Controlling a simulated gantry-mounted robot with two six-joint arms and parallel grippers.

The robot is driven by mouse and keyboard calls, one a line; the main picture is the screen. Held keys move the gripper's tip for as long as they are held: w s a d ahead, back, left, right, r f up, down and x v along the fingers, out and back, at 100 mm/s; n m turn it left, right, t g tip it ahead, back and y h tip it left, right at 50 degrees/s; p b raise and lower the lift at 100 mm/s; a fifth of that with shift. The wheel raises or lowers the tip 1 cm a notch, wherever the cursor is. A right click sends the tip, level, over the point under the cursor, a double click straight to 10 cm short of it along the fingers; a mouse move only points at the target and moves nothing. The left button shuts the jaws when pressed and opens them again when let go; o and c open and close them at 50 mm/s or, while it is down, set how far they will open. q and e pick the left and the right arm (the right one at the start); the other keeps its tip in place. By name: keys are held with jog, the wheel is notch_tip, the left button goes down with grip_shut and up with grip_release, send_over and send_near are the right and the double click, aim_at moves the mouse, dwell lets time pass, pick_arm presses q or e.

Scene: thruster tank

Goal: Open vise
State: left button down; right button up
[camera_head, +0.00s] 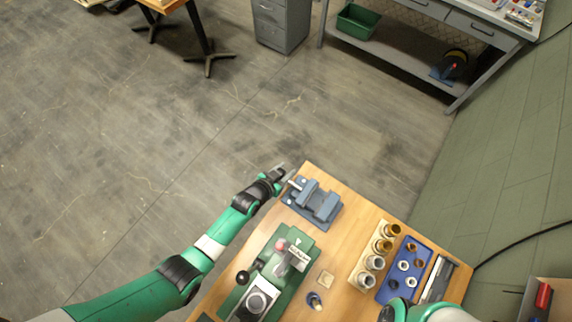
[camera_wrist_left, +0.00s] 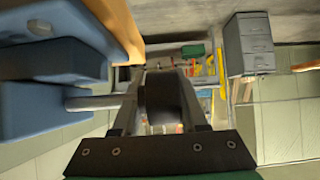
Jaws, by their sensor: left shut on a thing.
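The blue-grey vise (camera_head: 318,203) is fixed at the far left corner of the wooden table. In the left wrist view its blue body (camera_wrist_left: 45,108) fills the left side. A grey screw shaft (camera_wrist_left: 95,103) runs from it toward my gripper. My left gripper (camera_head: 281,173) is just beyond the vise's outer end, past the table edge. In the left wrist view, my left gripper (camera_wrist_left: 162,95) is shut on the dark vise handle at the shaft's end. I cannot tell how wide the jaw gap is. My right gripper is not seen; only part of my right arm shows at the bottom edge.
A green machine base (camera_head: 300,240) with a lever stands near the vise. A wooden rack (camera_head: 358,270) of ring parts and a blue tray (camera_head: 396,289) are on the right side. Open floor surrounds the table's left side.

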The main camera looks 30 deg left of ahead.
pick_arm(q)
jog(key=c, duration=0.8)
grip_release()
jog(key=shift+a, duration=0.15)
jog(key=shift+o, duration=1)
jog(key=shift+a, duration=0.2)
jog(key=shift+d, duration=0.1)
jog(key=shift+s+r+p, duration=0.25)
jog(key=shift+p, duration=0.05)
jog(key=p+v, duration=0.4)
jog(key=v, duration=0.6)
jog(key=shift+s+r, duration=0.2)
jog(key=shift+s, duration=0.2)
